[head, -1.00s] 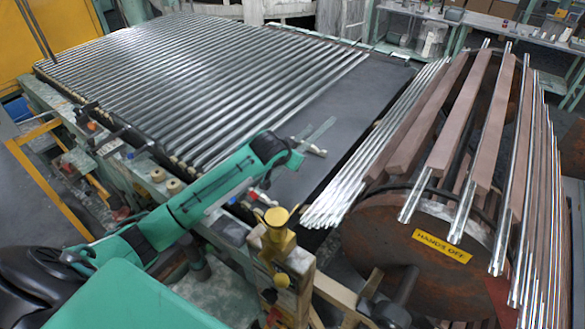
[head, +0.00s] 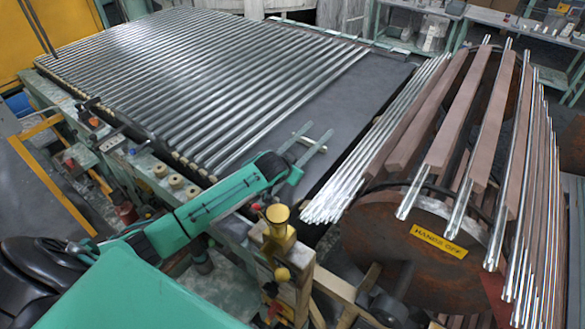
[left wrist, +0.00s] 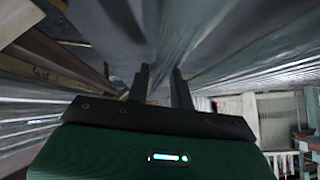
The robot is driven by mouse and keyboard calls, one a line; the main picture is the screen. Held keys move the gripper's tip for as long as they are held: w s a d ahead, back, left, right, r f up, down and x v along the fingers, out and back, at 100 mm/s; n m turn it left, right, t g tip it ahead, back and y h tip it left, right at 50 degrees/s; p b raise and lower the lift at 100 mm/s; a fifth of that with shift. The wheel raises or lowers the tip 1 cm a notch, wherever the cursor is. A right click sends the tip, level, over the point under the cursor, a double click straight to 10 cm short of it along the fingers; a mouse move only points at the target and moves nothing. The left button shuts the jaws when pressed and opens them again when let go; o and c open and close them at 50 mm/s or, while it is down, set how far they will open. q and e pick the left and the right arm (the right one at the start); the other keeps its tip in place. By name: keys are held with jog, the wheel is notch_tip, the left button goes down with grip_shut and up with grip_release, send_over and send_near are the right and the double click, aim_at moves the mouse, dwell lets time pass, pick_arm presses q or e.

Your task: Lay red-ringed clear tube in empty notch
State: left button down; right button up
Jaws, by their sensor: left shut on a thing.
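My left gripper (head: 321,127) is over the bare dark strip of the table, between the tube rows and the drum. It is shut on a short-looking pale tube (head: 309,142), which crosses between its two fingers. I cannot make out a red ring on it. In the left wrist view, the left gripper (left wrist: 160,72) points toward blurred grey tubing, and what it holds is unclear there. Many clear tubes (head: 190,75) lie side by side on the table. No empty notch can be made out at this size. My right gripper is not in view.
A rusty drum (head: 390,240) with brown bars, clear tubes and a yellow "HANDS OFF" sign (head: 439,240) stands at right. A bundle of tubes (head: 345,185) lies beside it. A yellow-topped post (head: 278,230) stands at the table's front edge.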

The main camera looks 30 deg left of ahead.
pick_arm(q)
jog(key=c, duration=1.2)
grip_release()
jog(key=shift+c, duration=0.2)
jog(key=shift+r, duration=0.2)
jog(key=b+v, duration=0.2)
jog(key=v, duration=1)
